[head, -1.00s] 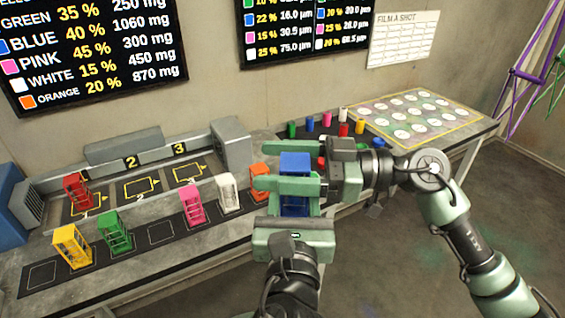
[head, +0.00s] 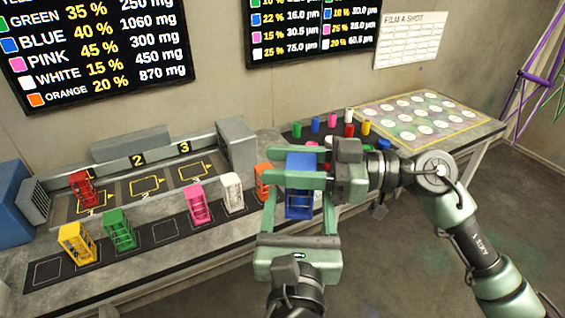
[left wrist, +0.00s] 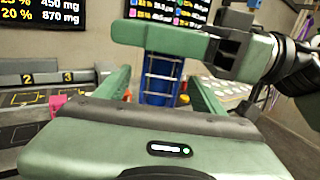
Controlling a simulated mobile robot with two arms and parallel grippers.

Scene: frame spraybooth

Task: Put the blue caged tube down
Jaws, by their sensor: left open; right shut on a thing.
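The blue caged tube (head: 300,200) is held upright above the front of the bench, and it also shows in the left wrist view (left wrist: 160,80). My right gripper (head: 292,181) comes in from the right and is shut on its upper part. My left gripper (head: 299,222) is lower and open. Its fingers stand on either side of the tube's lower part with gaps visible in the left wrist view (left wrist: 160,100). The dark mat (head: 150,248) has outlined squares. An empty square (head: 171,229) lies between the green caged tube (head: 119,231) and the pink caged tube (head: 197,205).
White (head: 232,193) and orange (head: 263,178) caged tubes stand right of pink. A yellow one (head: 76,244) stands left of green; the leftmost square (head: 47,271) is empty. A red one (head: 83,189) is in the first bay. Small coloured canisters (head: 332,120) stand behind my right gripper.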

